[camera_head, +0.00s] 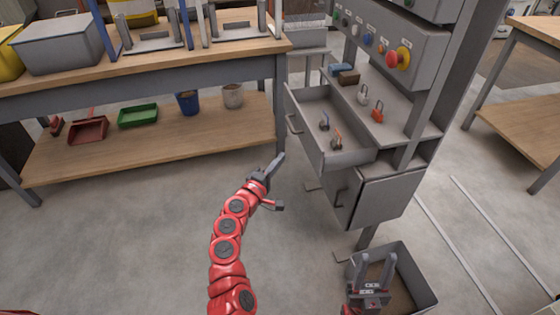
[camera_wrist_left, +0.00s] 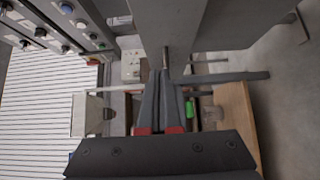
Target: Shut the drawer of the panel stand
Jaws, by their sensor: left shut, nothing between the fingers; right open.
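The grey panel stand (camera_head: 385,45) is at the right of the head view. Its drawer (camera_head: 340,158) is pulled out to the left, with small padlock-like items (camera_head: 337,143) inside and a bar handle (camera_head: 295,124) on its front. My left gripper (camera_head: 281,158) is shut and empty, in front of the drawer and just left of its front. In the left wrist view the closed fingers (camera_wrist_left: 164,80) point at a grey surface; I cannot tell whether they touch it. My right gripper (camera_head: 376,268) is open and empty, over a grey bin at the bottom right.
The bin (camera_head: 428,283) stands on the floor. Below the drawer is a shut cabinet (camera_head: 390,198) with a handle. A red padlock (camera_head: 377,115) and others lie on the stand's shelf. A workbench (camera_head: 150,145) is at left. The floor at lower left is clear.

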